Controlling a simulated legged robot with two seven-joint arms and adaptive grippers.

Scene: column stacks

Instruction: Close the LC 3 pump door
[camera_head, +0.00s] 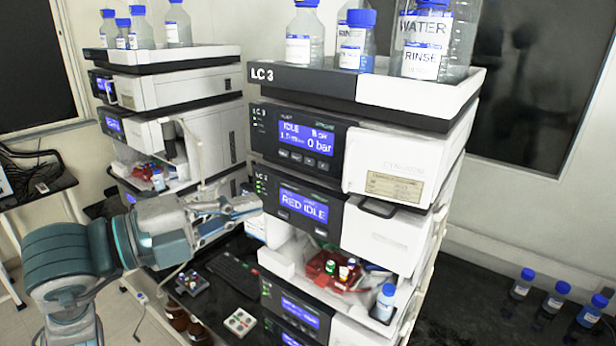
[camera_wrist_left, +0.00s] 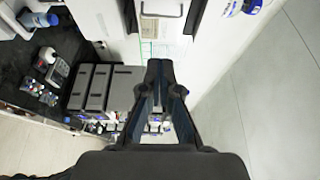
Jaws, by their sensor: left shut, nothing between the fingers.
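The LC 3 stack stands in the middle of the head view. Its pump module has a dark panel with a lit blue display (camera_head: 306,137) reading IDLE and 0 bar. The white pump door (camera_head: 385,163), with a cream label, is to the right of that panel. I cannot tell whether it sits fully flush. My left gripper (camera_head: 258,205) is to the left of the stack's front, lower than the pump door and apart from it. In the left wrist view its fingertips (camera_wrist_left: 159,66) are together and empty. My right gripper is not in view.
Below the pump are a RED IDLE module (camera_head: 302,205) and an open bay with a red tray (camera_head: 328,270) of vials. Bottles stand on the stack's top tray (camera_head: 365,88). A second stack (camera_head: 175,85) is at the left. Blue-capped bottles (camera_head: 553,297) stand at the right.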

